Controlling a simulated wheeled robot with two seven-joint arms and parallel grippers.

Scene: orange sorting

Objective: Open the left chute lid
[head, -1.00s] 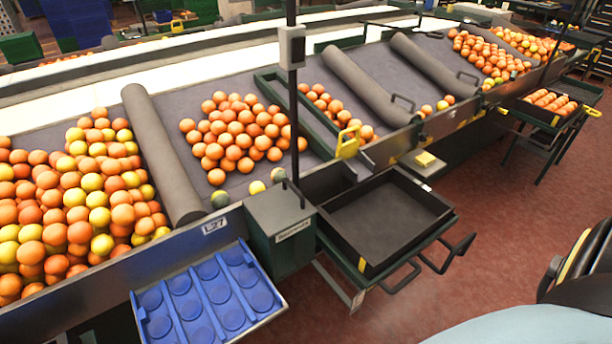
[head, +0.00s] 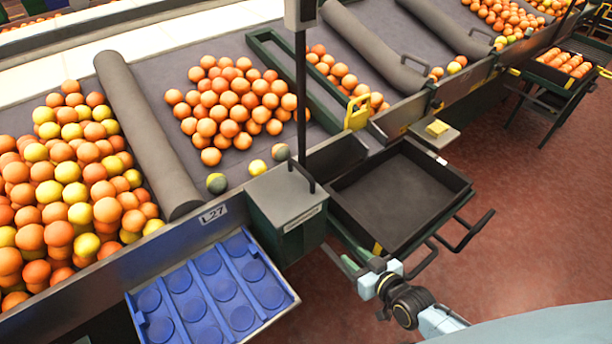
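A dark green-grey box (head: 281,232) with a small label on its front stands at the belt's front edge, between the blue tray and the black tray. Its flat grey lid (head: 283,192) lies closed on top, with an upright black handle (head: 301,175) at its right side. This looks like the left chute lid; no other lid is clearly seen. My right gripper (head: 357,262) is low, to the right of the box and below the black tray's front edge, apart from the lid. Its fingers are small and merge with the frame behind, so their opening is unclear. My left gripper is out of view.
A blue tray with round recesses (head: 243,246) sits left of the box, and an empty black tray (head: 454,178) right of it. A black post (head: 301,90) rises behind the box. Oranges (head: 230,105) lie on the belt.

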